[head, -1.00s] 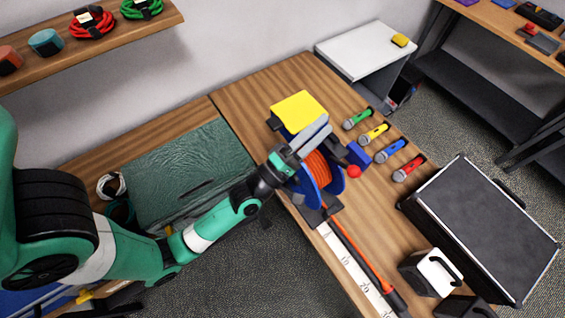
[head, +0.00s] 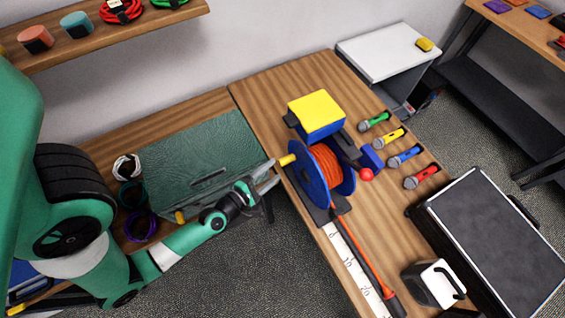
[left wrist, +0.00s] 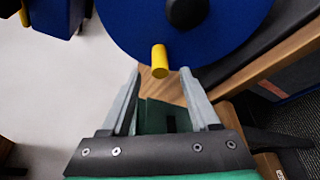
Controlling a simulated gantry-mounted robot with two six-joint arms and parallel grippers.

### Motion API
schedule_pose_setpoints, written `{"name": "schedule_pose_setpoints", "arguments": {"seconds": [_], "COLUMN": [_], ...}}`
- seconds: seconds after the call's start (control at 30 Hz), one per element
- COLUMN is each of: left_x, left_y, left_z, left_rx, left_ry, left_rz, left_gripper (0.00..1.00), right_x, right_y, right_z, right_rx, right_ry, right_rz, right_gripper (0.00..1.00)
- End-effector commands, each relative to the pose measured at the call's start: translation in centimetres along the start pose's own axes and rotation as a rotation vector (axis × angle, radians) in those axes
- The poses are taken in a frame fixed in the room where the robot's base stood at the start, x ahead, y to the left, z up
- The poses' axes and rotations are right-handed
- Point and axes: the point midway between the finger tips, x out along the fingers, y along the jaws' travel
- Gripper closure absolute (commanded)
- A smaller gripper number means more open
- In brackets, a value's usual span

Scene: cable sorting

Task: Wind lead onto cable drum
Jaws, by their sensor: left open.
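The cable drum (head: 309,181) stands on the wooden bench, with blue side discs and orange lead wound between them. A yellow crank handle (head: 287,160) sticks out from its left disc; it also shows in the left wrist view (left wrist: 159,61). The orange lead (head: 354,245) runs from the drum down along a white measuring strip (head: 349,262) to a black end. My left gripper (head: 272,174) is open and empty just left of the drum. In the left wrist view its fingers (left wrist: 165,95) are spread, with the handle ahead between their tips, apart from them. My right gripper is not in view.
A blue box with a yellow top (head: 316,105) stands behind the drum. A red ball knob (head: 366,174) and several microphones (head: 405,156) lie to the right. A green case (head: 195,160) and coiled cables (head: 138,225) are on the left. A black case (head: 490,235) is at right.

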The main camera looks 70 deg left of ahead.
Motion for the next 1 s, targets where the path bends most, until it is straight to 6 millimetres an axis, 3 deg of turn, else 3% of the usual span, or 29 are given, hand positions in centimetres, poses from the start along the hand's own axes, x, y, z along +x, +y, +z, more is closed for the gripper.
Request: {"name": "schedule_pose_setpoints", "arguments": {"seconds": [0.1, 0.23, 0.6, 0.93, 1.0], "left_x": [2.7, 4.6, 5.5, 5.5, 5.5], "left_y": [0.2, 0.0, 0.0, 0.0, 0.0], "left_z": [0.1, 0.1, 0.0, 0.1, 0.1], "left_rx": [-0.001, 0.0, 0.0, 0.0, 0.0], "left_ry": [-0.001, -0.001, -0.001, -0.001, -0.001], "left_rz": [0.002, 0.0, 0.0, 0.0, 0.0], "left_gripper": [0.38, 0.38, 0.38, 0.98, 1.0], "right_x": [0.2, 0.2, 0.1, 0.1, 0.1], "right_y": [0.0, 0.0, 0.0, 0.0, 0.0], "right_z": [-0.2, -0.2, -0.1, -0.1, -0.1], "right_rx": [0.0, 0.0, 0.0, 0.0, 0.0], "right_ry": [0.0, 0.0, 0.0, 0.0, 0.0], "right_rz": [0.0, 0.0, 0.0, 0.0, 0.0], "right_gripper": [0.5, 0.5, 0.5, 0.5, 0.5]}}
